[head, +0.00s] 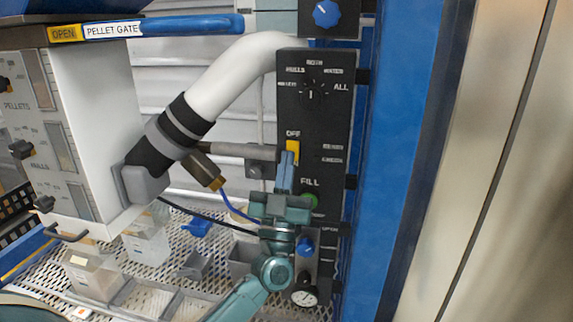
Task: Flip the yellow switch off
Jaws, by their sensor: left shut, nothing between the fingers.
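The yellow switch (293,150) is on a tall black control panel (315,120), just under an "OFF" label. My left gripper (288,160) is shut and empty. Its blue fingers point up the panel, with their tips at the lower part of the switch. The fingertips cover part of the switch, and I cannot tell whether they touch it or which way it is tipped. My right gripper is not in view.
Below the switch are a "FILL" label and a green button (309,200) partly behind my gripper. A rotary selector (311,94) sits above, a gauge (304,297) below. A white pipe (225,80) runs left of the panel; a blue post (395,150) stands right.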

